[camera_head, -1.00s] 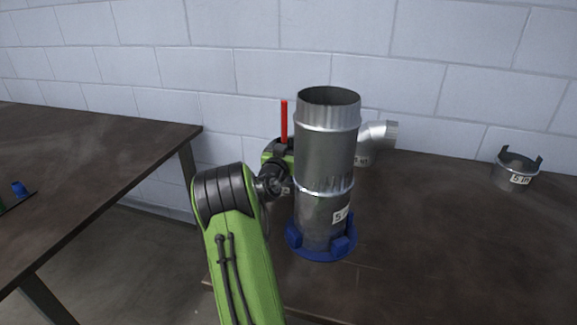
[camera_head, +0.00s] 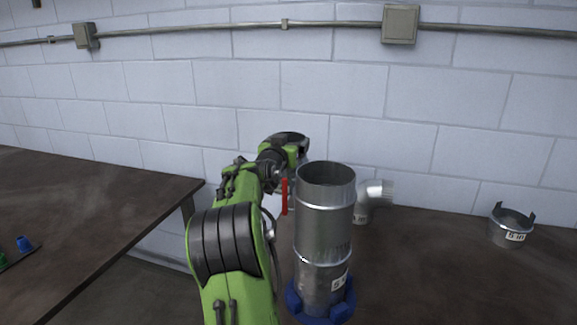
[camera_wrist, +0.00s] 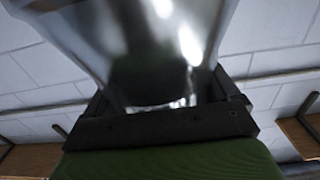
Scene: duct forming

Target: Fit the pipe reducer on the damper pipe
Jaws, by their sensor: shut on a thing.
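The damper pipe (camera_head: 322,225) stands upright in a blue holder (camera_head: 322,308) on the dark table in the head view. Its top is open, and a red handle (camera_head: 284,197) shows at its left side. My gripper (camera_head: 291,158) is behind and left of the pipe, with its end above the rim in the picture. It is shut on a shiny metal tapered piece, the pipe reducer (camera_wrist: 140,45), which fills the upper middle of the wrist view. In the head view a dark round opening (camera_head: 290,136) shows at my gripper. The reducer and pipe appear apart; the reducer's far end is out of view.
A short metal collar (camera_head: 511,229) with dark upright tabs stands farther right. A second table (camera_head: 85,210) is at the left, across a gap. The block wall is close behind.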

